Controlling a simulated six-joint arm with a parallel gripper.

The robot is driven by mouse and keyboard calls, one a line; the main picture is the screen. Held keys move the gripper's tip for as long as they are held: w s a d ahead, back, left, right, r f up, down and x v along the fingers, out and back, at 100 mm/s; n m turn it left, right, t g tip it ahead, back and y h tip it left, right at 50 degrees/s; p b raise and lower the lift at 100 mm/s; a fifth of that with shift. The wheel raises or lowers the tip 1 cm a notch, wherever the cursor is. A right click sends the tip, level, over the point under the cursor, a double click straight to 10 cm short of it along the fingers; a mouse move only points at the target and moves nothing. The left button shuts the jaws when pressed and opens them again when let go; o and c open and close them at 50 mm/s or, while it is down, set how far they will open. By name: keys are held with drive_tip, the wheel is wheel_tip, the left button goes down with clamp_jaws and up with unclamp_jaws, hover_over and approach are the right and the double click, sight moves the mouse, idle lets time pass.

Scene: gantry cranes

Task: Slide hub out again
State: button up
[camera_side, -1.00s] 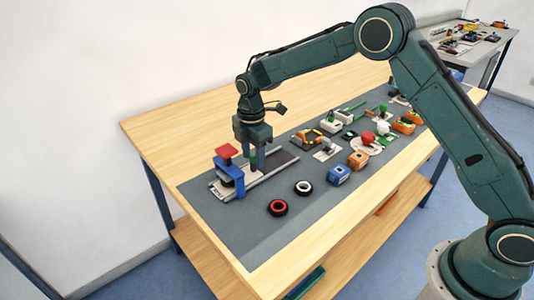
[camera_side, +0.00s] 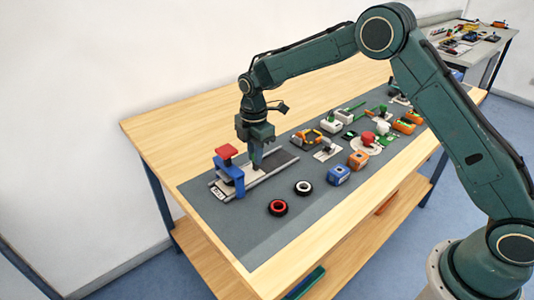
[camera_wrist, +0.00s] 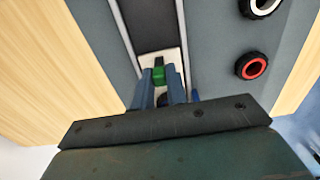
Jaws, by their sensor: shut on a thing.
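The hub appears to be the green-topped block (camera_wrist: 158,75) on a pale sliding plate (camera_wrist: 149,57) between two rails; it shows in the wrist view. My gripper (camera_wrist: 159,84) is shut on the green block, with a finger on each side of it. In the side view my gripper (camera_side: 257,163) points down over the railed track (camera_side: 273,172), just right of the blue gantry (camera_side: 229,178) with its red top (camera_side: 227,151). The block is mostly hidden behind the fingers there. In the wrist view the gantry is mostly hidden behind my gripper.
A red-rimmed wheel (camera_side: 278,207) and a white-rimmed wheel (camera_side: 303,187) lie on the grey mat (camera_side: 240,225) in front of the track. Blue (camera_side: 339,175) and orange (camera_side: 358,159) blocks and several other models stand to the right. The track's right end looks clear.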

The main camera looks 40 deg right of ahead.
drive_tip(key=shift+d, duration=5.55)
drive_tip(key=o, duration=0.8)
drive_tip(key=shift+o, duration=0.2)
drive_tip(key=shift+r, duration=0.1)
wheel_tip(320, 180, up, 7)
